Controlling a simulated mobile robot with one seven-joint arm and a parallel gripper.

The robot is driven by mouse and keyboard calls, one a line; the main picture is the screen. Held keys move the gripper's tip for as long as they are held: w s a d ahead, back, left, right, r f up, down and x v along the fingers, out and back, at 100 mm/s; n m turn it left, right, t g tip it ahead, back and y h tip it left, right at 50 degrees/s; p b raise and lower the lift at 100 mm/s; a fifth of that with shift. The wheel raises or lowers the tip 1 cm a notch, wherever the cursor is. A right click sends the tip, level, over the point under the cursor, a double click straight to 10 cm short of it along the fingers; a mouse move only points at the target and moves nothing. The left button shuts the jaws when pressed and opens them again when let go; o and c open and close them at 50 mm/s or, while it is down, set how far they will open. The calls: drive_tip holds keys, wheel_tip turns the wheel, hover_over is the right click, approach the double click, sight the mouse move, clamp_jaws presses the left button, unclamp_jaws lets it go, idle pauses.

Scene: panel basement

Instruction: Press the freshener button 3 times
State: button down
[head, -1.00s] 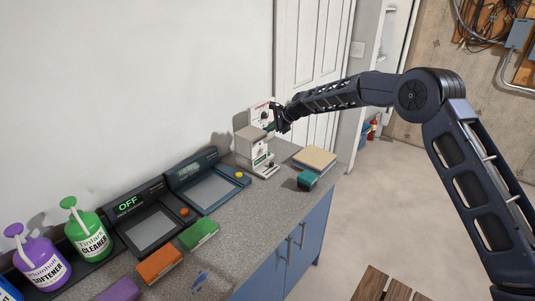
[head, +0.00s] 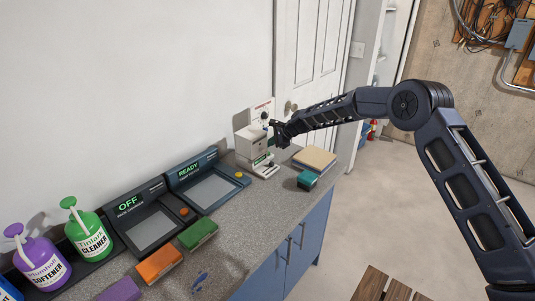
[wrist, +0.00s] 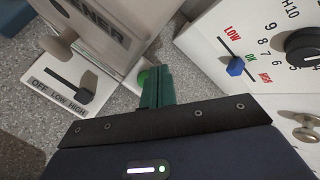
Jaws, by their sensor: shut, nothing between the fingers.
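The freshener (head: 247,146) is a pale box-shaped unit near the far end of the counter, against the wall. In the wrist view its side (wrist: 92,28) carries large letters ending in "ENER", with an OFF/LOW/HIGH slider (wrist: 84,96) on its base. My gripper (head: 277,137) is shut and empty, at the front right of the freshener. Its green fingers (wrist: 155,87) point at the button area. I cannot tell whether they touch the button.
A white panel (head: 262,113) with a dial stands behind the freshener; its LOW/OK/HIGH slider (wrist: 235,66) shows close to my fingers. A teal block (head: 307,179) and a tan slab (head: 315,158) lie to the right. Two scale-like devices, the nearer reading OFF (head: 128,203), stand left.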

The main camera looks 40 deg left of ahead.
sight(270, 153)
drive_tip(key=shift+f, duration=0.6)
drive_tip(key=shift+f, duration=0.1)
idle(1.6)
drive_tip(key=shift+f, duration=0.3)
drive_tip(key=shift+f, duration=0.45)
idle(1.0)
drive_tip(key=shift+r, duration=0.85)
drive_tip(key=shift+r, duration=2.55)
idle(0.6)
